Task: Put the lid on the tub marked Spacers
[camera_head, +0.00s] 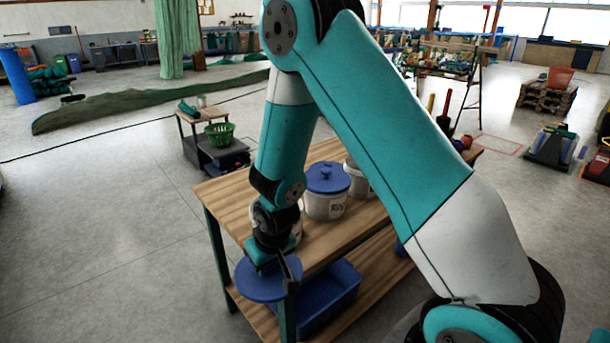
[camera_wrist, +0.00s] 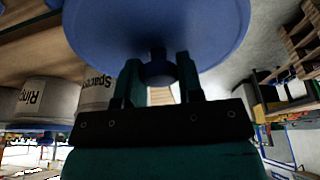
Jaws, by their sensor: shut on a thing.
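A round blue lid (camera_head: 258,283) hangs from my gripper (camera_head: 284,268), off the near left corner of the wooden workbench. In the wrist view the fingers of my gripper (camera_wrist: 160,80) are shut on the knob under the wide blue lid (camera_wrist: 155,28); this view is upside down. The tub marked Spacers (camera_wrist: 95,96) is pale, beside the lid and apart from it, partly hidden by the lid and a finger. In the head view my wrist covers most of that tub (camera_head: 297,222); its top cannot be seen.
A tub with a blue lid (camera_head: 325,205) stands behind on the workbench (camera_head: 345,233); its label reads like Rings in the wrist view (camera_wrist: 45,100). Another pale tub (camera_head: 357,180) is partly behind my arm. A blue bin (camera_head: 330,300) sits on the lower shelf.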

